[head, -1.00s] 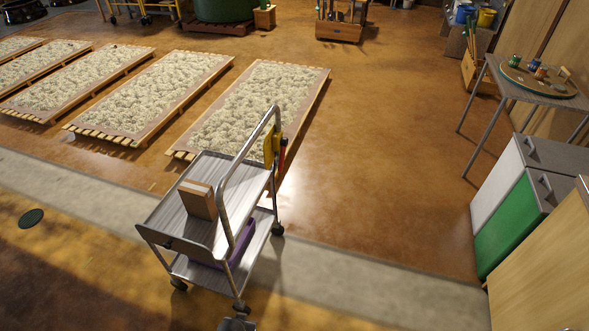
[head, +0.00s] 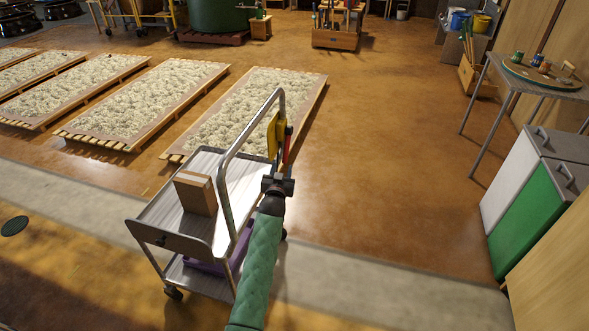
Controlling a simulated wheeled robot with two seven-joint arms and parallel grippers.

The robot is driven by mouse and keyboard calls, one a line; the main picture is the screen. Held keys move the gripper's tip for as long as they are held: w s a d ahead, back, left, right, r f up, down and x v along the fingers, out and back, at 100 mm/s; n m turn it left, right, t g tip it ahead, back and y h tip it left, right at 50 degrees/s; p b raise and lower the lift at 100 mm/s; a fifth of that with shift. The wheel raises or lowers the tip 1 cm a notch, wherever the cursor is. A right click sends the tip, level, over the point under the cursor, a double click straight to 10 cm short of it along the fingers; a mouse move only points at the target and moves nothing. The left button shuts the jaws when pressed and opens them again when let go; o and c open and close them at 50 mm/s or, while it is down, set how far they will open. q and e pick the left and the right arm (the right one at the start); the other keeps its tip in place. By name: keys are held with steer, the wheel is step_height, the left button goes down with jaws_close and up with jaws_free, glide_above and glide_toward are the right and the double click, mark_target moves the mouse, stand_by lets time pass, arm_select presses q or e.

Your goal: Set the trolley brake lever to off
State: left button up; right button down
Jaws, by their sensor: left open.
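The trolley (head: 205,165) stands in the middle of the view, with a grey top shelf and a bent metal push handle (head: 228,165). A yellow plate (head: 273,136) is fixed at the handle's far upright. A narrow red lever (head: 288,143) sits beside that plate, on its right; its exact setting is too small to read. My left gripper (head: 279,180), at the end of a green-sleeved arm, is open just below the plate and lever. I cannot tell whether it touches them. The gripper and forearm hide part of the trolley's far side. My right gripper is out of view.
A brown box (head: 195,193) stands on the trolley's top shelf, and a purple item (head: 205,268) lies on the lower shelf. Low drying beds (head: 250,110) lie behind. Bins (head: 530,205) and a table (head: 540,88) stand at right. The floor between is clear.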

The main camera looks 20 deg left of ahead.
mark_target(286, 154)
arm_select(q)
steer(key=shift+w+a+r+p, duration=0.1)
steer(key=shift+w+a+p, duration=0.15)
steer(key=shift+w, duration=1.75)
steer(key=shift+w+a+p, duration=0.1)
steer(key=shift+w+a, duration=0.1)
steer(key=shift+w, duration=1.75)
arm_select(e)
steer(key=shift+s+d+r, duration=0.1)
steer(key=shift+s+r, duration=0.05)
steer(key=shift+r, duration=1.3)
arm_select(q)
jaws_close()
